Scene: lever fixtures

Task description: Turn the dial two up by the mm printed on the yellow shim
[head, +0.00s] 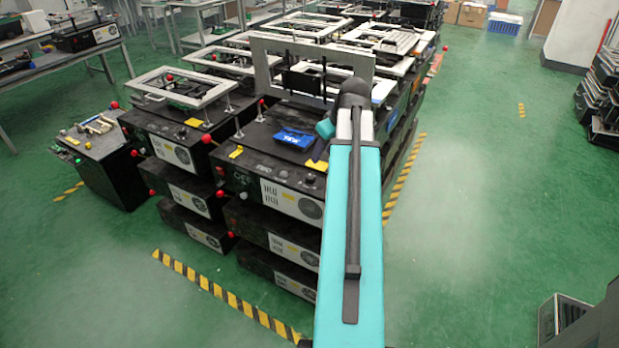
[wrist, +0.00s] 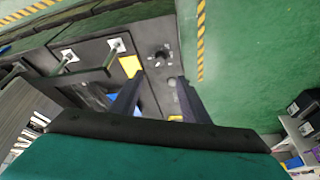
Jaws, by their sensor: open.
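My gripper (wrist: 161,76) is open in the wrist view, with two dark fingers apart and nothing seen between them. It is over the black top of a machine; a dark round knob (wrist: 162,55) shows just beyond the fingertips. A yellow piece (wrist: 130,66) lies beside the left fingertip; I cannot read any print on it. In the head view, yellow pieces lie on the near stack's top (head: 316,165) and on its left part (head: 237,151). Small dark knobs (head: 283,174) sit along its front edge. Which is the dial is unclear.
A blue box (head: 294,138) lies on the near stack. Red-knobbed levers (head: 206,139) and upright posts (head: 238,126) stand nearby. A grey frame (head: 370,62) rises behind. A cart with tools (head: 95,140) stands at left. Green floor on the right is mostly clear.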

